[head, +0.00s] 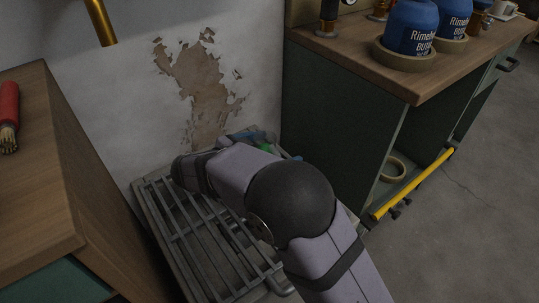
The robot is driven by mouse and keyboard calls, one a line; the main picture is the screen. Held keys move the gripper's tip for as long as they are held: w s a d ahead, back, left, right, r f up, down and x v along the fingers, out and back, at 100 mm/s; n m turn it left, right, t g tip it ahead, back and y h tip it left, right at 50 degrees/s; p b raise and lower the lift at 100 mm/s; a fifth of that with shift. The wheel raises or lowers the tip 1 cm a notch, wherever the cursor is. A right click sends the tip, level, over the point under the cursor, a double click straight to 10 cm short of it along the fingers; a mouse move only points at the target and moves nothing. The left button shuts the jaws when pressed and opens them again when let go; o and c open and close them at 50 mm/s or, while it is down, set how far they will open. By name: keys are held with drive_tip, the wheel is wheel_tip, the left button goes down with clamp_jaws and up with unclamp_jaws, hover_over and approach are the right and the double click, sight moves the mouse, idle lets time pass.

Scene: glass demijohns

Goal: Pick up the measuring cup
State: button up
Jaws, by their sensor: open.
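I cannot make out a measuring cup for certain. A small pale cup-like thing (503,8) stands at the far end of the right worktop, cut by the top edge, too small to identify. Bits of a blue thing (256,137) and a green thing (265,147) show just behind my arm, mostly hidden. My arm reaches from the lower right over the slatted rack (185,235). My gripper does not show; my own arm links hide that area.
Blue labelled containers (411,28) stand in round trays on the right wooden worktop (345,58). A yellow rail (412,186) and a tan ring (393,168) are below. A left wooden cabinet (40,180) bears a red-handled brush (9,115). A peeling wall closes the back.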

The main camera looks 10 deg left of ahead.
drive_tip(key=shift+w+d+f, duration=0.2)
drive_tip(key=shift+w+d, duration=0.15)
drive_tip(key=shift+w, duration=0.15)
drive_tip(key=shift+c, duration=0.3)
drive_tip(key=c, duration=1.1)
drive_tip(key=shift+r, duration=0.25)
drive_tip(key=shift+r+p, duration=1.95)
drive_tip(key=shift+r, duration=2.75)
